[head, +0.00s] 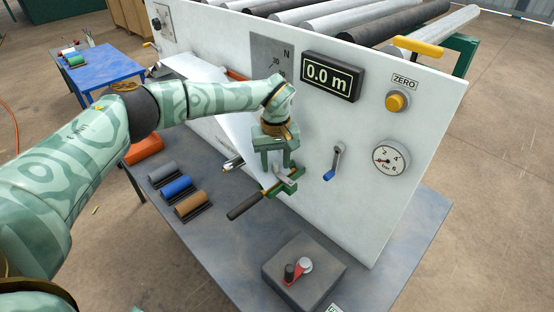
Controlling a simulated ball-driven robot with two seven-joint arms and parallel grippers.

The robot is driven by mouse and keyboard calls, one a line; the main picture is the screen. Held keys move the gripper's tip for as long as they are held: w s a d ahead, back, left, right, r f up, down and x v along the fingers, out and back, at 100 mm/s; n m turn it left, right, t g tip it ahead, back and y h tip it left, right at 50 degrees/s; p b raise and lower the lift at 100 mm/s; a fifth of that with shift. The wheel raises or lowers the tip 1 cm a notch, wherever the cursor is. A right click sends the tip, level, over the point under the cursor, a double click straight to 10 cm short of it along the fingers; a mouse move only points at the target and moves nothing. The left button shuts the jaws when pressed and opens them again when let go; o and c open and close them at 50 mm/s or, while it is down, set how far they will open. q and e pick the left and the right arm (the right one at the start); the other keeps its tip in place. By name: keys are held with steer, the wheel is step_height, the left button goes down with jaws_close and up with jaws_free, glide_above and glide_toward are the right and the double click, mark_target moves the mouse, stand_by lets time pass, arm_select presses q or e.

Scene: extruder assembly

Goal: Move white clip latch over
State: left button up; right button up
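My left gripper (276,172) points down in front of the white panel. Its two green fingers stand apart with a gap between them. Just below the fingertips is a green clip (292,184) with a pale latch piece (281,171) on it, at the lower end of a white sheet (235,130). The fingertips partly cover the latch, and I cannot tell whether they touch it. A dark-handled bar (246,206) sticks out to the lower left of the clip. My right gripper is not in view.
The white panel (420,130) carries a 0.0 m display (331,76), a yellow button (397,101), a gauge (391,157) and a blue-tipped lever (335,162). Grey, blue and brown rolls (178,187) lie left on the bench. A box with a red lever (304,272) stands in front.

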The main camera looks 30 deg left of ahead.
arm_select(q)
step_height(320, 180, up, 6)
steer(key=p, duration=0.4)
steer(key=shift+r, duration=0.1)
